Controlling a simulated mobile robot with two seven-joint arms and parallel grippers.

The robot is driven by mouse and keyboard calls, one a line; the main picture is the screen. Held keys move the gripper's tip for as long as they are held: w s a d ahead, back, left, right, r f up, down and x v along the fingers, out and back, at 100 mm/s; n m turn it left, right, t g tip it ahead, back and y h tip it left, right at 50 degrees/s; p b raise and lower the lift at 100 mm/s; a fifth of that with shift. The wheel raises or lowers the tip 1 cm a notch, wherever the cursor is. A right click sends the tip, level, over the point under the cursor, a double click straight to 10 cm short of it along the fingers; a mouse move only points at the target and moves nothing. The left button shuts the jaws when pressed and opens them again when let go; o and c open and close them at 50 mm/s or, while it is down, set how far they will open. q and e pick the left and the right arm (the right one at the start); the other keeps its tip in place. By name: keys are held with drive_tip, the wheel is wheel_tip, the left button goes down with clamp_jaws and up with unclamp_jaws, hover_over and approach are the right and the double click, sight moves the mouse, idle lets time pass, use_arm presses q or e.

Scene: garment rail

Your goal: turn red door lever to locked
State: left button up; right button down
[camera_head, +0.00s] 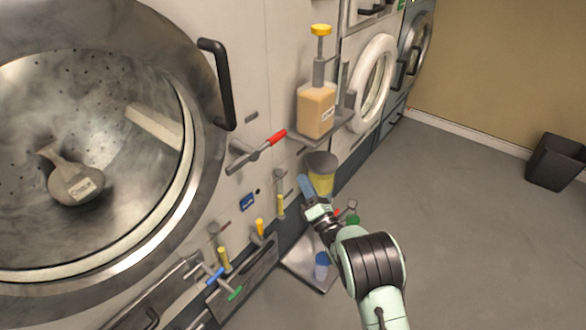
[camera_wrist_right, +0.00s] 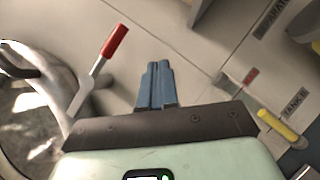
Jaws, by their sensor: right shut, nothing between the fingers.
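The door lever with a red grip (camera_head: 277,137) sticks out from the machine's front, right of the big round door, tilted up to the right. In the right wrist view the red lever (camera_wrist_right: 115,42) stands left of the fingers, with its grey shaft running down left. My right gripper (camera_head: 304,184) is below and to the right of the lever in the head view, apart from it. Its blue fingers (camera_wrist_right: 156,85) are shut together and empty. My left gripper is not in view.
The round glass door (camera_head: 90,150) and its black handle (camera_head: 218,85) are to the left. An orange bottle (camera_head: 317,110) stands on a shelf right of the lever. Yellow, blue and green valve handles are below. A bin (camera_head: 556,161) stands on open floor.

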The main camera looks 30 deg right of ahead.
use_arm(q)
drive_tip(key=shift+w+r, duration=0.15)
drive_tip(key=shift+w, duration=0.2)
use_arm(e)
drive_tip(key=shift+s+d+f, duration=0.35)
drive_tip(key=shift+s+f, duration=0.25)
drive_tip(key=shift+s, duration=0.2)
